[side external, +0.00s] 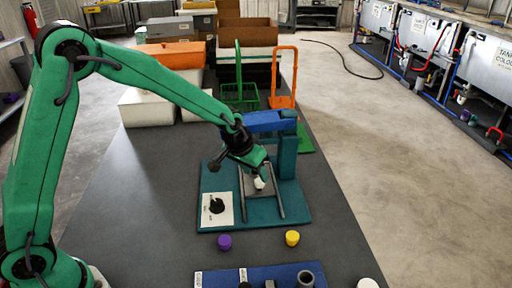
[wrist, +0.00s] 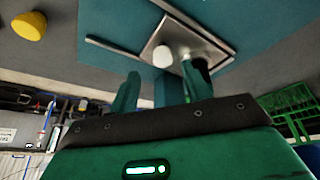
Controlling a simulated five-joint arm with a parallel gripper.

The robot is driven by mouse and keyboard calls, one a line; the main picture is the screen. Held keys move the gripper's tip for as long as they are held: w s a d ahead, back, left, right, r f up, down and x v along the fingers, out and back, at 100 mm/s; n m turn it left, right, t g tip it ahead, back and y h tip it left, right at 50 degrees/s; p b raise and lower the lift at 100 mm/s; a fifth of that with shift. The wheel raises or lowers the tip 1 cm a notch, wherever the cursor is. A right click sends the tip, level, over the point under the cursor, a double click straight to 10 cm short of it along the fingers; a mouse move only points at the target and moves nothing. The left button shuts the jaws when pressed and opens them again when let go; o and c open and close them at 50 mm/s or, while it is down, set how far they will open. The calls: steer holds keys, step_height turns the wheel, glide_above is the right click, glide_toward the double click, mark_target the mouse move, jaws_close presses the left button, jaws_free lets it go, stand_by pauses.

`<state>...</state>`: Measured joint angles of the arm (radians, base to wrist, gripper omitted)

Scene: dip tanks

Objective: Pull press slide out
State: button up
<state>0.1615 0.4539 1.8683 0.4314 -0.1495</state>
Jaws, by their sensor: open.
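The press stands on a teal base plate (side external: 225,181) with a teal column (side external: 289,153) and a blue top arm (side external: 265,122). Two metal rails (side external: 276,197) run along the base. The press slide is a metal plate (wrist: 212,42) with a white knob (wrist: 162,56), in the wrist view at upper middle. The knob also shows in the side view (side external: 259,184), just under my gripper. My gripper (wrist: 160,76) is open, its fingertips close to the knob, one on each side in the wrist view. I cannot tell whether they touch it.
A purple cap (side external: 225,242) and a yellow cap (side external: 292,238) lie in front, with a blue rack (side external: 227,278) nearer. Green (side external: 230,97) and orange (side external: 282,101) baskets stand behind. The table's left is clear.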

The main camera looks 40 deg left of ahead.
mark_target(259, 181)
steer(key=shift+x, duration=2.1)
steer(key=shift+a, duration=0.15)
